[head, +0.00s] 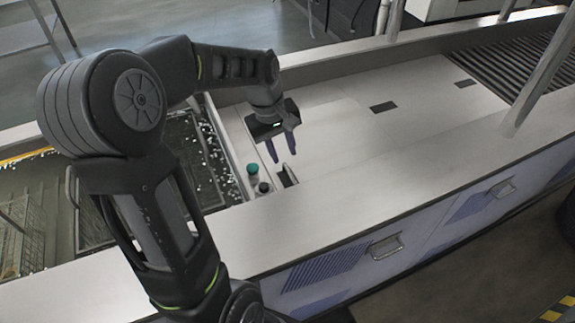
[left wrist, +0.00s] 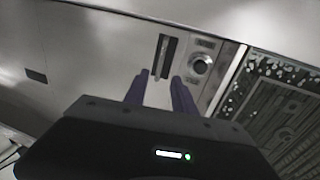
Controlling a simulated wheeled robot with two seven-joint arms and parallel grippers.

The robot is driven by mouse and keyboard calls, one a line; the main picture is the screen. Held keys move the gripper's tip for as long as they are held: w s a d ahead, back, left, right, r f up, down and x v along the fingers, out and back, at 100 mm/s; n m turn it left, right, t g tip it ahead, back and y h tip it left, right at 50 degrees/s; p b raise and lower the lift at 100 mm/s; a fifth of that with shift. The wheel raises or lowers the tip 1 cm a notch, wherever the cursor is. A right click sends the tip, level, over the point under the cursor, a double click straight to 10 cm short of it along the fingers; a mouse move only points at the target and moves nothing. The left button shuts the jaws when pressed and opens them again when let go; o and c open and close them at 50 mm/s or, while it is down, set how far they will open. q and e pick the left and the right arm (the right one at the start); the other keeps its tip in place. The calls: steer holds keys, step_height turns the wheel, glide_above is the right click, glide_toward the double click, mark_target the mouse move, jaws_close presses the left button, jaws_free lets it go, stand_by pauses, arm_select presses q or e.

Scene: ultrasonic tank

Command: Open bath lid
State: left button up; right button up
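Pale flat panels (head: 335,125) cover the bath top right of an uncovered tank; I take these for the bath lid, and they look shut. They carry dark rectangular inserts (head: 383,107), possibly handles. My left gripper (head: 282,156) hangs over the panels' left end, its two purple fingers apart with nothing between them. In the left wrist view the fingers (left wrist: 160,76) point toward a dark slot (left wrist: 165,55) beside a round knob (left wrist: 200,64). The slot also shows in the head view (head: 288,175). I cannot tell whether the fingers touch anything. My right gripper is not in view.
The uncovered tank (head: 205,150) at left holds bubbly liquid and wire baskets (head: 22,235). A teal-topped knob (head: 252,170) stands near the gripper. A pale front ledge (head: 330,215) runs along the bath. A metal post (head: 540,80) rises at right beside a ribbed grille (head: 525,65).

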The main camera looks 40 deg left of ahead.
mark_target(289, 172)
arm_select(q)
steer(key=f, duration=0.4)
steer(key=w+f, duration=0.1)
steer(key=f, duration=0.2)
steer(key=shift+w+d, duration=0.1)
steer(key=shift+d, duration=0.25)
jaws_close()
stand_by(1.1)
